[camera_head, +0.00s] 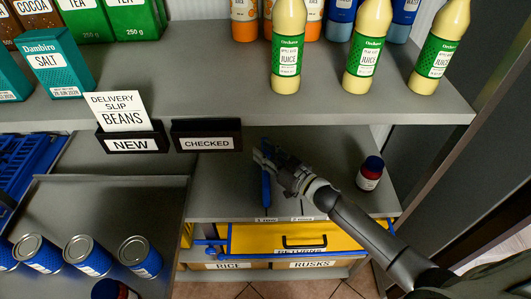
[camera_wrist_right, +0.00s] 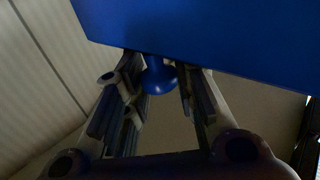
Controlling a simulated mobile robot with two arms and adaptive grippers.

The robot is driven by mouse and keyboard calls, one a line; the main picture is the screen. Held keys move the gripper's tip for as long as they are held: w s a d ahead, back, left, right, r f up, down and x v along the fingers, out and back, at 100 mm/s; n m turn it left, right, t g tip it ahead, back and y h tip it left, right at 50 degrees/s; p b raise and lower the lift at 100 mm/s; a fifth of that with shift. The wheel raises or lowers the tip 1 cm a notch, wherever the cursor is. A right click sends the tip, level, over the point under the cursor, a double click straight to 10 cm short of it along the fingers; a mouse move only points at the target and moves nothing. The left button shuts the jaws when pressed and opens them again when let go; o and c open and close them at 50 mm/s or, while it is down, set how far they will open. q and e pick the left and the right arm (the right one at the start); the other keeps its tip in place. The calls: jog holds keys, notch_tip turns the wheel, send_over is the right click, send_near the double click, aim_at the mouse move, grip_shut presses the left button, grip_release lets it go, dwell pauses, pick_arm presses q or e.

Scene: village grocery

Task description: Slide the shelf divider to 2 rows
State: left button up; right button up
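The shelf divider (camera_head: 265,188) is a thin upright blue panel on the middle grey shelf (camera_head: 335,200). Its near end stands over the left of two small front-edge labels, which starts with 1 (camera_head: 266,219). The other label, starting with 2 (camera_head: 301,218), is to its right. My right gripper (camera_head: 266,160) is at the divider's upper part, reaching in from the right. In the right wrist view the blue panel (camera_wrist_right: 215,35) fills the top, and its round blue knob (camera_wrist_right: 158,80) sits between my parted fingers, with narrow gaps showing. My left gripper is out of view.
A dark red jar with a blue lid (camera_head: 370,173) stands on the same shelf, right of my wrist. The upper shelf (camera_head: 205,85) overhangs, with juice bottles (camera_head: 366,45) near its edge. A yellow drawer (camera_head: 270,238) is below. Cans (camera_head: 88,255) stand at lower left.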

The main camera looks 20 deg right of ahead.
grip_shut()
jog(key=s+d, duration=0.3)
jog(key=d, duration=0.7)
jog(key=shift+d+p, duration=0.3)
jog(key=shift+p, duration=0.05)
jog(key=o, duration=0.7)
grip_release()
jog(key=shift+s, duration=0.1)
